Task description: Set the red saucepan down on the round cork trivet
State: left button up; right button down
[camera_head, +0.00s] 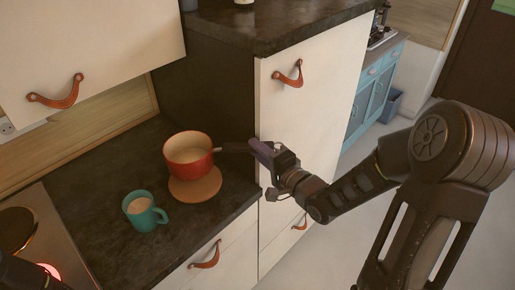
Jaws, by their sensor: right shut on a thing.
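The red saucepan (184,163), cream inside, is upright over the back part of the round cork trivet (205,191). The pan hides the trivet's back edge. I cannot tell whether its base touches the cork or is slightly above it. Its dark handle (232,147) points right. My right gripper (256,150) is shut on the handle's end, near the counter's right edge. My left gripper is not in view.
A teal mug (144,212) with a pale drink stands on the dark counter (100,180), front-left of the trivet. A hob (45,230) with a glowing red spot is at lower left. A tall cream cabinet (310,105) with leather pulls rises behind my right gripper.

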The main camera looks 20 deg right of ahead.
pick_arm(q)
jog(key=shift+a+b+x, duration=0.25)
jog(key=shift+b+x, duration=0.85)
jog(key=shift+b, duration=0.05)
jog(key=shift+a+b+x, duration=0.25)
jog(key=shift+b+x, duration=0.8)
jog(key=shift+b, duration=0.1)
pick_arm(e)
jog(key=shift+f, duration=2.85)
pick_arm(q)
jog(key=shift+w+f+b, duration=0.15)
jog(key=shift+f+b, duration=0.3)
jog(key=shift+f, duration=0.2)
pick_arm(e)
jog(key=shift+f, duration=0.4)
jog(key=c, duration=1.3)
grip_release()
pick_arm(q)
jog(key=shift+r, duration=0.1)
pick_arm(e)
jog(key=shift+o, duration=0.2)
